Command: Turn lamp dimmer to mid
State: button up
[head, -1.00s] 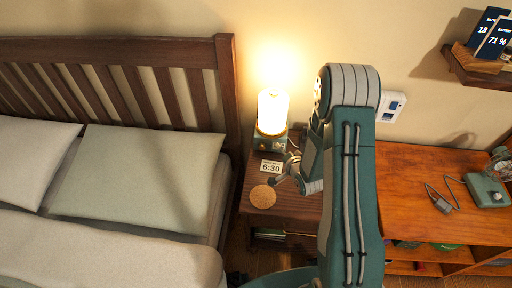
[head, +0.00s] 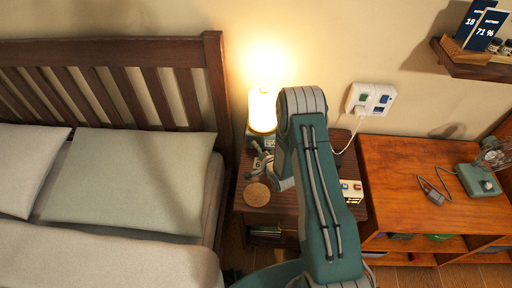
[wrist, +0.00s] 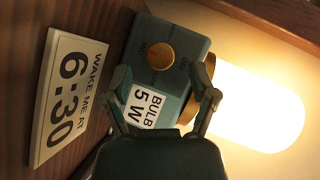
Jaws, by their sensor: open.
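The lit lamp (head: 262,112) stands on the nightstand (head: 246,212) against the wall; my gripper partly covers its teal base in the head view. In the wrist view the teal base (wrist: 190,45) carries a round orange dimmer knob (wrist: 156,52) with a dark reddish mark and small lettering around it, too small to read surely. A white label (wrist: 145,107) reads "BULB 5 W". My gripper (wrist: 165,72) is open, its fingers on either side of the knob's area in the picture and apart from the knob. It also shows before the base in the head view (head: 261,160).
A "WAKE ME AT 6:30" card (wrist: 68,95) stands close beside the lamp base. A round cork coaster (head: 257,194) lies at the nightstand's front. The bed (head: 130,180) is at left, a wooden cabinet (head: 420,190) at right, and a wall outlet (head: 370,100) behind.

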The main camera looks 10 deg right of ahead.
jog(key=shift+x, duration=0.95)
grip_shut()
grip_release()
jog(key=shift+s+r, duration=0.1)
